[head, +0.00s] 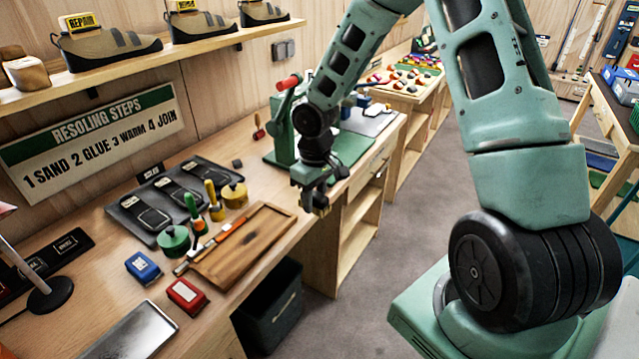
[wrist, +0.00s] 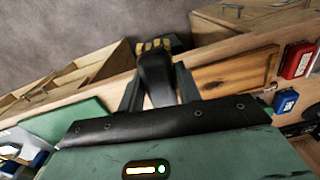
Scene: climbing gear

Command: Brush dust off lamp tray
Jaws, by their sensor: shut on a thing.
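My gripper (head: 315,190) hangs over the front edge of the workbench, to the right of the wooden tray. It is shut on a dark-handled thing (wrist: 155,75) with tan tufts at its far end, which looks like a brush. In the wrist view the handle stands between the two fingers. A grey metal tray (head: 130,335) lies near the lamp (head: 48,294) at the lower left of the head view, partly cut off by the frame. The gripper is well apart from this tray. I cannot make out dust on it.
A wooden tray (head: 238,250) with an orange-handled tool along its left edge lies between gripper and metal tray. Red (head: 187,295) and blue (head: 143,267) boxes stand near the metal tray. A black sole mat (head: 160,200) and a green jar (head: 174,241) are behind.

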